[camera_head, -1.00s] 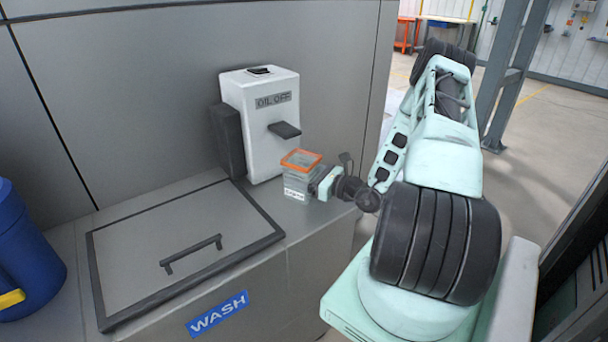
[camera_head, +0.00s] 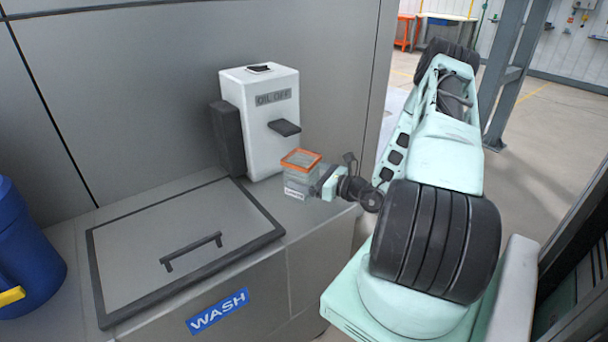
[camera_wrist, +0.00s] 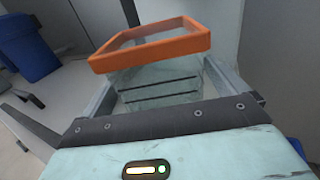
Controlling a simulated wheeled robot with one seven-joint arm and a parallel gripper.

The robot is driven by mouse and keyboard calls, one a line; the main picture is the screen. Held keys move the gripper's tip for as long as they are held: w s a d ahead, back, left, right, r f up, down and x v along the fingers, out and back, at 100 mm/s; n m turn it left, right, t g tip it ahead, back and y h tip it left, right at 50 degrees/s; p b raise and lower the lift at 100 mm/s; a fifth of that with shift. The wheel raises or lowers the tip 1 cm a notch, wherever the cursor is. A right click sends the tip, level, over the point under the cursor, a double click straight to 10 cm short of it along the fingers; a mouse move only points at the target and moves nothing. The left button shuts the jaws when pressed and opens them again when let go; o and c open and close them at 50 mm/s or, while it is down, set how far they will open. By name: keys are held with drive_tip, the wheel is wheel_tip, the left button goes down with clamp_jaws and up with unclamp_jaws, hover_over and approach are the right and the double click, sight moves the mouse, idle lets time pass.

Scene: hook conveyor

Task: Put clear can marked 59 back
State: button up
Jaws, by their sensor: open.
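The clear can (camera_head: 298,182) has an orange rim and stands upright on the grey counter, just right of the white OIL OFF dispenser. A white label shows low on its side; I cannot read its number. My gripper (camera_head: 318,187) is at the can from the right. In the wrist view the can (camera_wrist: 155,85) sits between the two fingers of my gripper (camera_wrist: 160,75), its orange rim in front of them. The fingers are open around it. The can's base is hidden in the wrist view.
A closed lid with a handle (camera_head: 192,250) covers the WASH basin at left. A blue container (camera_head: 25,255) stands at far left. The counter's right edge is close to the can.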

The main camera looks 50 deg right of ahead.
drive_tip(key=s, duration=0.3)
drive_tip(key=s+d+b, duration=0.1)
drive_tip(key=s, duration=0.3)
drive_tip(key=s+b, duration=0.1)
drive_tip(key=s, duration=0.2)
drive_tip(key=shift+s+d, duration=0.35)
